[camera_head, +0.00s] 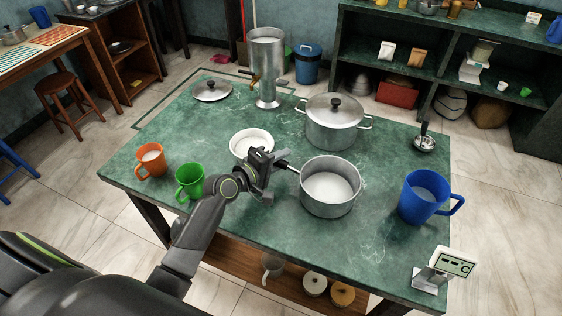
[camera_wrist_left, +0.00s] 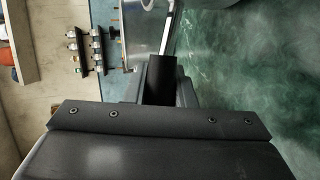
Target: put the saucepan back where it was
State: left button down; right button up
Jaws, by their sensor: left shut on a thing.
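The saucepan (camera_head: 329,196) is a grey metal pan with white contents, right of the middle of the green table. It looks upright. I cannot tell whether its base touches the table top. Its handle (camera_head: 288,165) points left toward my left gripper (camera_head: 268,167). My left gripper is shut on the handle. In the left wrist view the dark handle grip (camera_wrist_left: 162,76) and its metal stem (camera_wrist_left: 169,30) run up from between the fingers (camera_wrist_left: 162,98). My right gripper is in neither view.
On the green table (camera_head: 225,235) a lidded pot (camera_head: 333,130) stands behind the saucepan and a white bowl (camera_head: 251,141) behind my gripper. A green mug (camera_head: 189,184) and orange mug (camera_head: 151,163) stand left, a blue jug (camera_head: 420,200) and display (camera_head: 436,272) right.

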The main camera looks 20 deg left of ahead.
pick_arm(q)
jog(key=shift+f, duration=0.1)
jog(key=shift+f, duration=0.15)
jog(key=c, duration=1.2)
grip_release()
jog(key=v, duration=1.2)
jog(key=shift+r, duration=0.25)
